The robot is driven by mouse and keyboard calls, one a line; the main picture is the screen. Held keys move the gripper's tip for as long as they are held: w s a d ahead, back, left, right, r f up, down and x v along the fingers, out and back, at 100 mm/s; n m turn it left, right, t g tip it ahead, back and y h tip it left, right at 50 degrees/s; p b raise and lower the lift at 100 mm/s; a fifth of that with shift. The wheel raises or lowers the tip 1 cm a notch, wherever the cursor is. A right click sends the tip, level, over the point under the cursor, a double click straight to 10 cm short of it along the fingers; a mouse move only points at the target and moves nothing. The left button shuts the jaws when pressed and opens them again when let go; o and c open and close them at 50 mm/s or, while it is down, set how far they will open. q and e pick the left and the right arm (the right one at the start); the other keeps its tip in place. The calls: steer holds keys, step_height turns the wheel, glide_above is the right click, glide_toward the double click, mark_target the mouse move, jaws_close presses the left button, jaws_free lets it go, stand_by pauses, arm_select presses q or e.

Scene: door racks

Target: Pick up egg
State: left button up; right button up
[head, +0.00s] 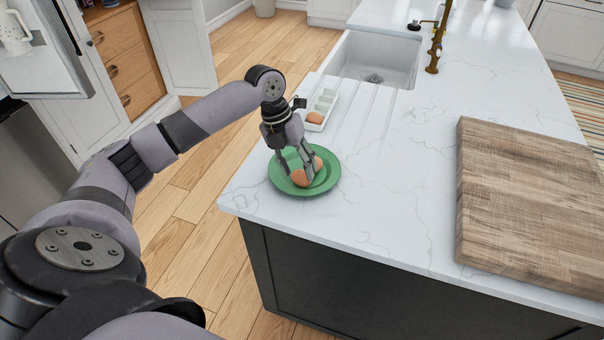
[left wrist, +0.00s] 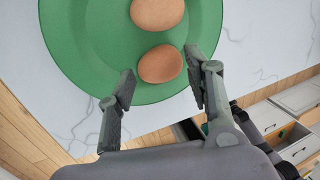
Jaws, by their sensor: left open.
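A green plate (head: 333,179) sits near the counter's front left corner with two brown eggs on it. One egg (head: 300,180) is nearer the front and the other egg (head: 318,163) lies behind it. In the left wrist view the plate (left wrist: 85,50) holds a near egg (left wrist: 160,64) and a far egg (left wrist: 157,13), close together. My left gripper (head: 297,173) points down over the plate, open. In the left wrist view its fingertips (left wrist: 160,76) stand either side of the near egg, with visible gaps. Its height above the plate is hard to tell. My right gripper is not in view.
A white egg carton (head: 325,100) with a brown egg (head: 315,118) stands behind the plate. A sink (head: 372,60) with a brass faucet (head: 436,45) is farther back. A thick wooden board (head: 530,205) lies at the right. The counter between (head: 400,180) is clear.

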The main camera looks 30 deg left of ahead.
arm_select(q)
steer(key=shift+x, duration=1.05)
steer(key=c, duration=0.4)
steer(key=shift+o, duration=0.2)
steer(key=shift+r, duration=0.1)
